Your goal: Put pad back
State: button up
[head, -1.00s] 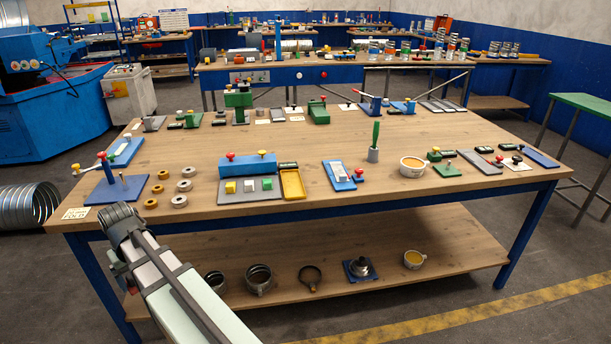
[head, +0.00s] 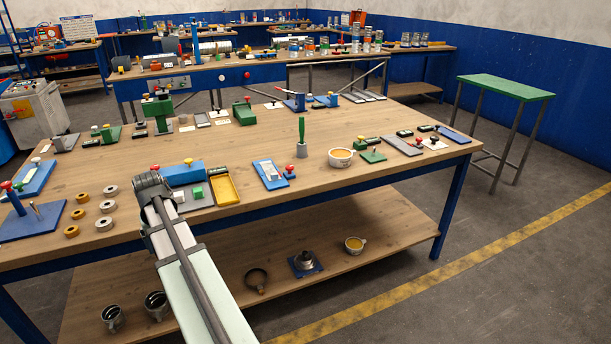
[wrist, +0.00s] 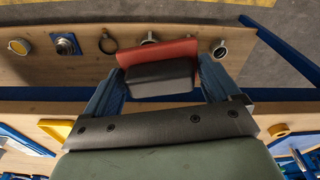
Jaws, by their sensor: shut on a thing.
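My gripper (wrist: 157,72) shows in the wrist view with its two blue fingers on either side of a pad (wrist: 160,80), a dark grey block with a red-brown layer along its far side. The gripper is shut on the pad and holds it out past the edge of the table, with the lower shelf seen beyond. In the head view my arm reaches in from the bottom over the front of the table; its own links hide the fingers and the pad there.
The wooden table (head: 330,185) bears a yellow tray (head: 236,200), a blue block (head: 185,173), several rings (head: 104,224) and a white cup (head: 341,158). The lower shelf (head: 385,228) holds a blue-based flange (head: 304,264) and clamps. A green side table (head: 505,87) stands at right.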

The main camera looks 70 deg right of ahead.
jog(key=s+d+r+m, duration=0.15)
jog(key=s+d, duration=0.45)
jog(key=d, duration=0.6)
jog(key=s+d+r+m, duration=0.1)
jog(key=s+d+m, duration=0.3)
jog(key=d, duration=0.7)
notch_tip(320, 180, up, 7)
send_over(318, 173)
jog(key=f+n, duration=0.1)
jog(key=f, duration=0.2)
jog(key=f+n, duration=0.1)
jog(key=f, duration=0.2)
jog(key=f+n, duration=0.1)
jog(key=f, duration=0.3)
jog(key=shift+s+a, duration=0.3)
jog(key=shift+f, duration=0.1)
jog(key=o, duration=0.7)
jog(key=shift+o, duration=0.2)
